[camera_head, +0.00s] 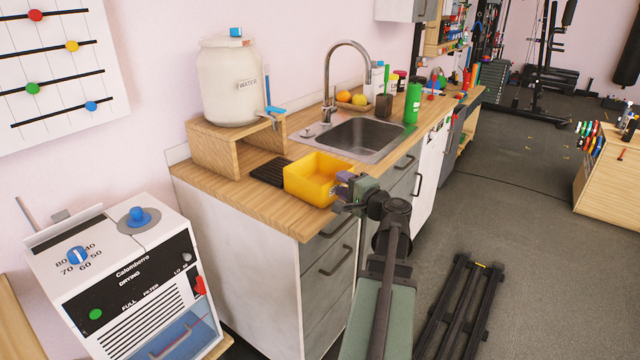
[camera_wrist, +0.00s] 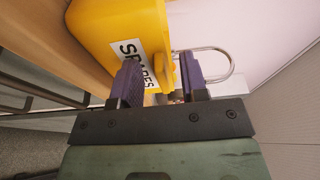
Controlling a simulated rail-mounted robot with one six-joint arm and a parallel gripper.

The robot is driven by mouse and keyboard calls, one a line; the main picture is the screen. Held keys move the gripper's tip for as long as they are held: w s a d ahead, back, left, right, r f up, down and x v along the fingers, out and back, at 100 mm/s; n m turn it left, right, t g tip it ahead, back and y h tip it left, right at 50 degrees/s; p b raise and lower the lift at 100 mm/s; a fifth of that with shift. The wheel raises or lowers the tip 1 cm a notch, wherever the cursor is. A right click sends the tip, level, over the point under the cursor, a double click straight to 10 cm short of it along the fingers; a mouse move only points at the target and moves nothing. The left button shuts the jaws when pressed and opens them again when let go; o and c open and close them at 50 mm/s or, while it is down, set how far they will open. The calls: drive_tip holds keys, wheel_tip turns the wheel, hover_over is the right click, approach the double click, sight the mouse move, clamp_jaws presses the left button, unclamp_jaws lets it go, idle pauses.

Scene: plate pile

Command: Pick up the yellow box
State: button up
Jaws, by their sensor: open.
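The yellow box (camera_head: 308,182) is an open-topped bin on the wooden counter, left of the sink and near the counter's front edge. My gripper (camera_head: 342,184) is at the right side of the box in the head view. In the wrist view the box (camera_wrist: 112,28) fills the upper left and carries a white label that reads "SPARES". The two purple fingers of my gripper (camera_wrist: 160,72) are apart. A small yellow part of the box shows between them, close to the right finger. I cannot tell whether either finger touches it.
A wooden stand (camera_head: 210,150) with a white water jug (camera_head: 230,85) is behind the box. A black slatted mat (camera_head: 268,172) lies left of it. The sink (camera_head: 362,134) with its tall tap (camera_head: 328,90) is beyond. A dryer (camera_head: 125,280) stands at the lower left.

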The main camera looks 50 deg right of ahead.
clamp_jaws()
drive_tip(key=shift+r, duration=0.15)
